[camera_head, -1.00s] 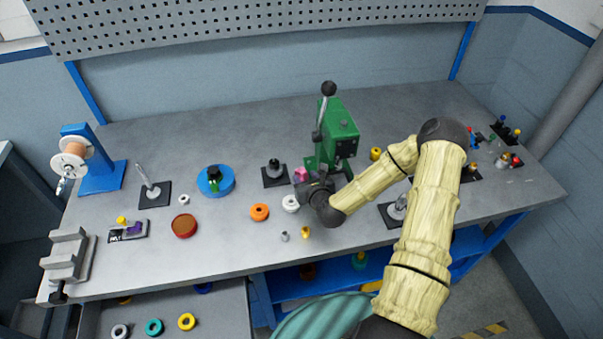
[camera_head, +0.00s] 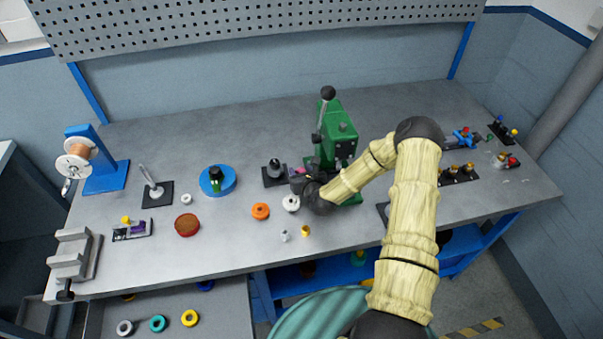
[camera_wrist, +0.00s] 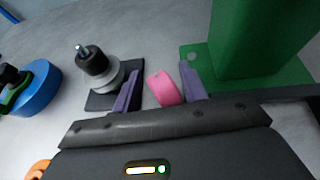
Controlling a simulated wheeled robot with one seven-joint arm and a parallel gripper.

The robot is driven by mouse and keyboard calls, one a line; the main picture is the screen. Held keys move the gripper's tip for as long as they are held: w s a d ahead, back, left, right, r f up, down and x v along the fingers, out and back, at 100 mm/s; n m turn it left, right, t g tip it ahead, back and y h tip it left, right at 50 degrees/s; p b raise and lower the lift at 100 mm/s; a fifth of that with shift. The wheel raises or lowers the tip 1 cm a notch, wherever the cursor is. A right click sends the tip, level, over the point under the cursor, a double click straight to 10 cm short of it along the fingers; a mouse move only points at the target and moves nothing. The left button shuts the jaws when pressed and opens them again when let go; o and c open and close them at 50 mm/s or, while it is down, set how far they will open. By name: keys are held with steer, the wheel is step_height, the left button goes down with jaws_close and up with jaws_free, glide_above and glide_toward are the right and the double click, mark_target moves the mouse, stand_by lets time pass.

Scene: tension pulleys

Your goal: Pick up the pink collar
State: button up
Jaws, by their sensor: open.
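The pink collar (camera_wrist: 164,88) shows in the wrist view, lying on the grey bench between the two purple fingers of my gripper (camera_wrist: 162,92). The fingers are open, with visible room on each side of the collar. In the head view, my gripper (camera_head: 299,180) is low over the bench in front of the green press (camera_head: 337,145). There the collar is largely hidden by my gripper. The press's green base (camera_wrist: 255,75) is just right of the right finger in the wrist view.
A black plate with a grey and black knobbed part (camera_wrist: 103,68) is close to the left finger. A blue round part (camera_head: 217,181), an orange ring (camera_head: 261,211) and a white ring (camera_head: 291,203) lie to the left.

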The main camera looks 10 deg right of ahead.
stand_by(0.4)
jaws_close()
steer(key=shift+r, duration=0.15)
